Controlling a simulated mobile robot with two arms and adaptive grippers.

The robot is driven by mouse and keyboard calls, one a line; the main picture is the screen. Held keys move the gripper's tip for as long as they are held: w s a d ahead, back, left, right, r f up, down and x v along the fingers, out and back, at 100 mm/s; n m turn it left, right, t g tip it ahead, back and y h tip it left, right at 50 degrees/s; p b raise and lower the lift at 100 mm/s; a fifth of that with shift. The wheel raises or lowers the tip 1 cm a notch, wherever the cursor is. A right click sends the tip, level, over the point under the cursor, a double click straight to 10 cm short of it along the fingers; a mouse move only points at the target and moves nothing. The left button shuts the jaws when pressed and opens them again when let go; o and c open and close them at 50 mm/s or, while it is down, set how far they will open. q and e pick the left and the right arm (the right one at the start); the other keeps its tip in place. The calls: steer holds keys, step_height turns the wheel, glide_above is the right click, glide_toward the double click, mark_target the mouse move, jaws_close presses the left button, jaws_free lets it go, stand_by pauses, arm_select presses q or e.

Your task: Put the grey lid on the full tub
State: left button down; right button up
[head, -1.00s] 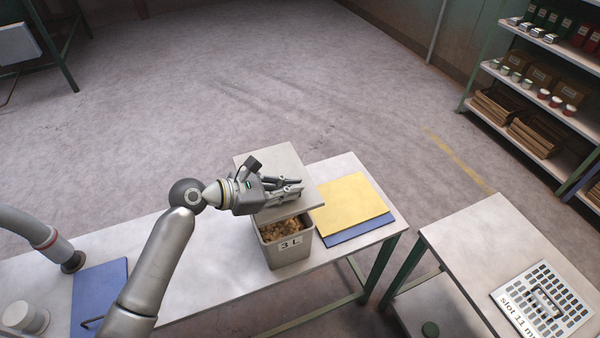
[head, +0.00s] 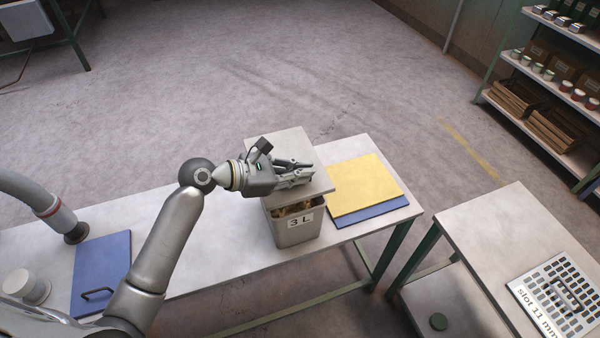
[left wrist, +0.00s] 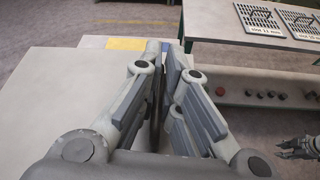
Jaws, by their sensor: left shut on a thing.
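The grey lid (head: 278,146) is a flat, square, pale plate. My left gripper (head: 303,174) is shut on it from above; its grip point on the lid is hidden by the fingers. The lid is over the grey tub (head: 298,232) labelled 3 L, which stands on the long table. A narrow strip of brown nuts (head: 295,209) shows between lid and rim at the front, so the lid looks slightly above the tub. In the left wrist view the lid (left wrist: 60,95) fills the left side, and my right gripper (left wrist: 296,147) shows small at the right edge.
A yellow lid (head: 362,182) lies on a blue one (head: 375,214) right of the tub. Another blue lid with a handle (head: 102,262) lies at the left of the table (head: 215,262). A separate table (head: 480,225) at the right holds a slotted plate (head: 555,290).

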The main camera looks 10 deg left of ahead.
arm_select(q)
steer(key=shift+f+b, duration=1.65)
steer(key=shift+b, duration=0.35)
steer(key=shift+f, duration=1.45)
steer(key=c, duration=1.6)
jaws_free()
steer(key=shift+o, duration=0.2)
glide_toward(300, 189)
steer(key=shift+w+a+f, duration=0.25)
steer(key=shift+a+f, duration=0.5)
steer(key=shift+a, duration=0.2)
